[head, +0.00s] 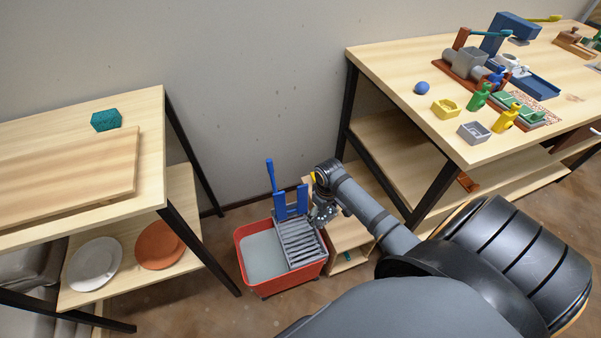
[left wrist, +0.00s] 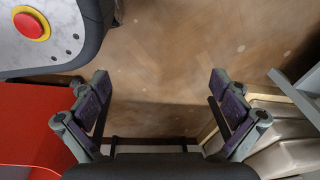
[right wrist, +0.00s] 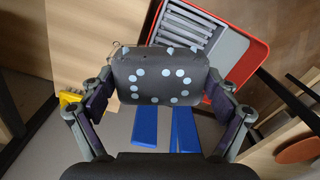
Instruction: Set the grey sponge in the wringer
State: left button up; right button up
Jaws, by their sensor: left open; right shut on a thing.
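The grey sponge (right wrist: 165,75), a dark block with pale blue spots, is between the fingers of my right gripper (right wrist: 160,98) in the right wrist view. That gripper is shut on it. In the head view my right gripper (head: 322,208) hangs beside the right edge of the wringer, and the sponge is hard to make out. The wringer (head: 298,243) is a grey slatted tray with blue posts and a lever, set on the red bucket (head: 297,280). It also shows beyond the sponge in the right wrist view (right wrist: 192,35). My left gripper (left wrist: 163,105) is open and empty over the floor.
A left table (head: 40,225) holds a board and a teal block (head: 106,120), with plates on its lower shelf. A right table (head: 400,85) carries several tools, bottles and small trays. A low wooden stand (head: 346,228) is right of the bucket.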

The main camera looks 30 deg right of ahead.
pick_arm(q)
notch_tip(320, 180, down, 7)
jog(key=w+b, duration=0.3)
jog(key=b, duration=0.3)
pick_arm(e)
jog(key=s+d+f, duration=0.1)
jog(key=d+f, duration=0.5)
jog(key=f, duration=0.3)
jog(key=b, duration=0.7)
send_over(302, 244)
jog(key=f, duration=0.9)
jog(key=shift+d, duration=0.4)
jog(key=shift+a, duration=0.15)
jog(key=shift+a+f, duration=0.15)
jog(key=shift+f, duration=0.15)
notch_tip(302, 244, down, 3)
jog(key=shift+a+f+b, duration=0.1)
jog(key=shift+a+b, duration=0.05)
jog(key=shift+b, duration=0.5)
jog(key=shift+w, duration=0.1)
pick_arm(q)
jog(key=w+d+r, duration=0.2)
jog(key=r, duration=0.7)
jog(key=w+d+r+h, duration=0.1)
jog(key=w+d+r, duration=0.2)
jog(key=r, duration=0.7)
jog(key=shift+w+d+r, duration=0.2)
jog(key=shift+w, duration=0.15)
